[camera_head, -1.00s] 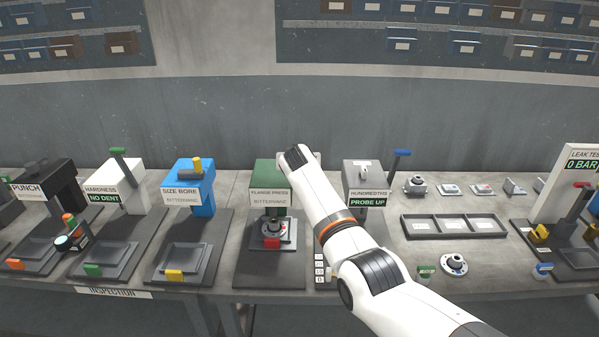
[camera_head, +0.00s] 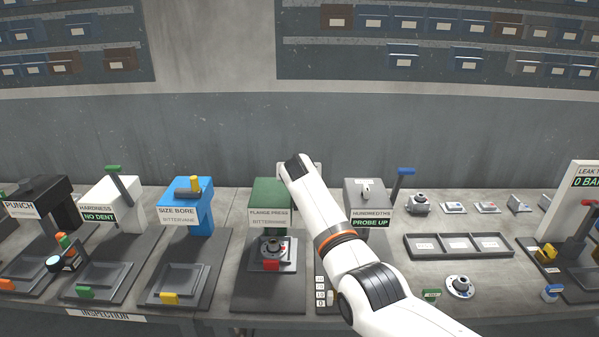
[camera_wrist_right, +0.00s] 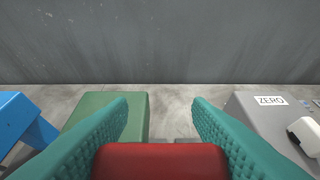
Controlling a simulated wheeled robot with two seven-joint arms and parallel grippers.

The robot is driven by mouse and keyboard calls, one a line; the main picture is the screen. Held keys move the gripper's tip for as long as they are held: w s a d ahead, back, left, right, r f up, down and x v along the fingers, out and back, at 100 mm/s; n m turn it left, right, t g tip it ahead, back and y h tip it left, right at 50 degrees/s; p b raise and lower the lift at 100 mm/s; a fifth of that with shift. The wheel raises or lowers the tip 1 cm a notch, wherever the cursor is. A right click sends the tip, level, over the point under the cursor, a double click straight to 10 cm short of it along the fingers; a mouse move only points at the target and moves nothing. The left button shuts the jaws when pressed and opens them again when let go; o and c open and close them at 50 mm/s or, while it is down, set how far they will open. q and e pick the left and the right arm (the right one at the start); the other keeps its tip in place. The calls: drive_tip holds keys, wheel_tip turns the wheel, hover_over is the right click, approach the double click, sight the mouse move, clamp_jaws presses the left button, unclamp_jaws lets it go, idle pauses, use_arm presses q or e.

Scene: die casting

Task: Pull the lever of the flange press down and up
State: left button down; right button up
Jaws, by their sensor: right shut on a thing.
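The flange press (camera_head: 270,200) is a green-topped machine on the bench, labelled FLANGE PRESS. A dark round flange (camera_head: 272,250) sits on its plate, with a red tab (camera_head: 271,266) in front. The lever's red handle (camera_wrist_right: 160,162) shows in the right wrist view, between the teal fingers of my right gripper (camera_wrist_right: 160,118). That gripper is shut on the handle, above and beside the green press top (camera_wrist_right: 122,106). In the head view my right arm hides the lever and the fingers. My left gripper is not in view.
The blue SIZE BORE machine (camera_head: 188,204) stands left of the press, and the grey HUNDREDTHS machine (camera_head: 367,203) with a blue-tipped lever stands close on the right. A dark divided tray (camera_head: 420,255) and a loose flange (camera_head: 460,286) lie farther right.

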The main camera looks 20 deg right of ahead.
drive_tip(key=o, duration=1.1)
drive_tip(key=shift+f, duration=0.15)
drive_tip(key=o, duration=0.3)
drive_tip(key=shift+w+f, duration=0.1)
drive_tip(key=shift+w, duration=0.05)
drive_tip(key=shift+v, duration=0.85)
drive_tip(key=b+v, duration=0.2)
drive_tip(key=v, duration=0.8)
drive_tip(key=shift+d, duration=0.1)
drive_tip(key=shift+c, duration=0.4)
